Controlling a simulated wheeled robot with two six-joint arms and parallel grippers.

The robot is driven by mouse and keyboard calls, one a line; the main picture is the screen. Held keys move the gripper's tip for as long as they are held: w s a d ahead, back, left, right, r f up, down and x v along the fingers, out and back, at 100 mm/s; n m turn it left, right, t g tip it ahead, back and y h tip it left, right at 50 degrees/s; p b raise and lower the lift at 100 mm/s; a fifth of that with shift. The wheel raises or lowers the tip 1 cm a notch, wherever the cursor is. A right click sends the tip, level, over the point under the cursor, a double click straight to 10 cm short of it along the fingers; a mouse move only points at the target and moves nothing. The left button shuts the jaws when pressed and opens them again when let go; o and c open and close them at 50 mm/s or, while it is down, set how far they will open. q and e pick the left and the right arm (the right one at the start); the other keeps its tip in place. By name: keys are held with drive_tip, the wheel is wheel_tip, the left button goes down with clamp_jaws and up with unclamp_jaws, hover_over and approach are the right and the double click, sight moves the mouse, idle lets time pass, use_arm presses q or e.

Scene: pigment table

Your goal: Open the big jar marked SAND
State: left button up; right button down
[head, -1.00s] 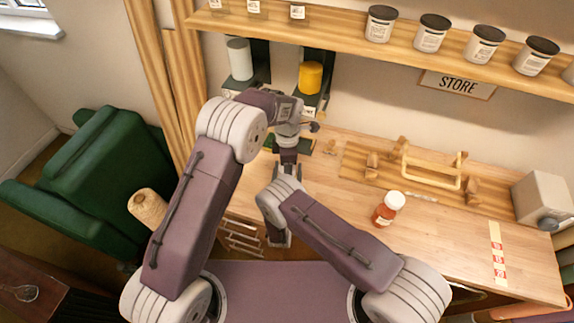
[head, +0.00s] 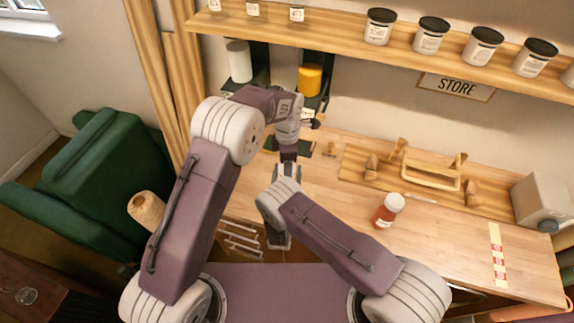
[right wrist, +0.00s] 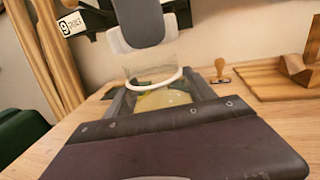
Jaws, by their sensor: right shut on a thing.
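A clear glass jar (right wrist: 160,98) with yellowish contents sits between the fingers of my right gripper (right wrist: 158,105) in the right wrist view. A white ring (right wrist: 155,83) crosses the glass near its upper part. No SAND marking can be read. In the head view my arms hide most of the jar, and my right gripper (head: 282,180) is low beside it. My left gripper (head: 288,156) points down right above the jar. Its grey end (right wrist: 140,25) shows over the jar in the right wrist view; whether its jaws are closed on a lid is hidden.
Several black-lidded jars line the shelf (head: 350,45). The table's right front is mostly clear.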

drive_tip(key=shift+f, duration=0.15)
use_arm(q)
drive_tip(key=shift+r, duration=2)
use_arm(e)
drive_tip(key=shift+c, duration=1.6)
unclamp_jaws()
use_arm(q)
drive_tip(key=shift+w, duration=0.1)
use_arm(e)
drive_tip(key=shift+o, duration=0.4)
